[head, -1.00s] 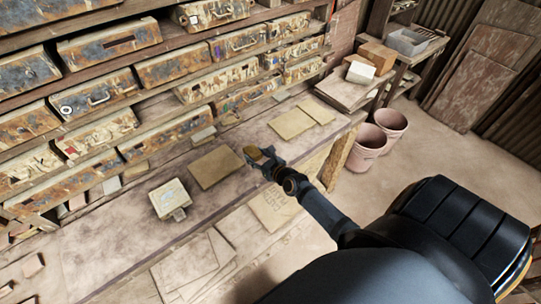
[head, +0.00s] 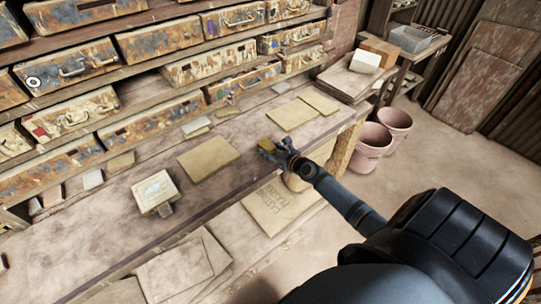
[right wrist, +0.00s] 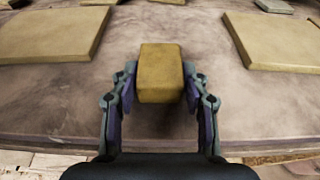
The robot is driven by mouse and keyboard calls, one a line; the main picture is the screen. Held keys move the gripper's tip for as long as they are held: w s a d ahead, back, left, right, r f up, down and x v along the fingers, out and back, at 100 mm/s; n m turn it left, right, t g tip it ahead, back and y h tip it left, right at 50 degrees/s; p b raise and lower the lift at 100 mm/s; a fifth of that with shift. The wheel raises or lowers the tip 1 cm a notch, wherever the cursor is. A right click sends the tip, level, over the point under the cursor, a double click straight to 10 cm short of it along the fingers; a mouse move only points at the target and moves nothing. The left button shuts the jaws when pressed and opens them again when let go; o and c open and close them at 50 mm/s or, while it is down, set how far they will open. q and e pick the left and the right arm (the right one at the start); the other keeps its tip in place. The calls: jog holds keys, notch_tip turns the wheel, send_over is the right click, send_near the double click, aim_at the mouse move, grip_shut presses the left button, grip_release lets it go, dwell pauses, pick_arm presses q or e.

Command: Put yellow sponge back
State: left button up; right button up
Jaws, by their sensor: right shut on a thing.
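The yellow sponge (right wrist: 160,74) is a small dull-yellow block between the fingers of my right gripper (right wrist: 160,90) in the right wrist view. The fingers press on its left and right sides. In the head view the sponge (head: 267,146) shows at the tip of my right gripper (head: 276,152), over the front edge of the workbench (head: 120,220). I cannot tell its exact height above the bench. My left gripper is not in view.
A yellowish tile (head: 208,157) lies on the bench left of the gripper, and two more tiles (head: 292,114) lie beyond it. A pale square block (head: 155,192) stands farther left. Shelves of rusty drawers (head: 150,133) line the back. Two pink buckets (head: 372,148) stand on the floor at right.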

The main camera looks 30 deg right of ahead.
jog(key=shift+f, duration=0.25)
jog(key=o, duration=1.1)
jog(key=shift+r, duration=0.1)
jog(key=shift+r, duration=0.15)
jog(key=shift+s+r+p, duration=0.1)
jog(key=shift+s+p, duration=0.15)
jog(key=shift+p, duration=0.15)
jog(key=p+v, duration=0.1)
jog(key=v, duration=1)
jog(key=shift+s, duration=0.2)
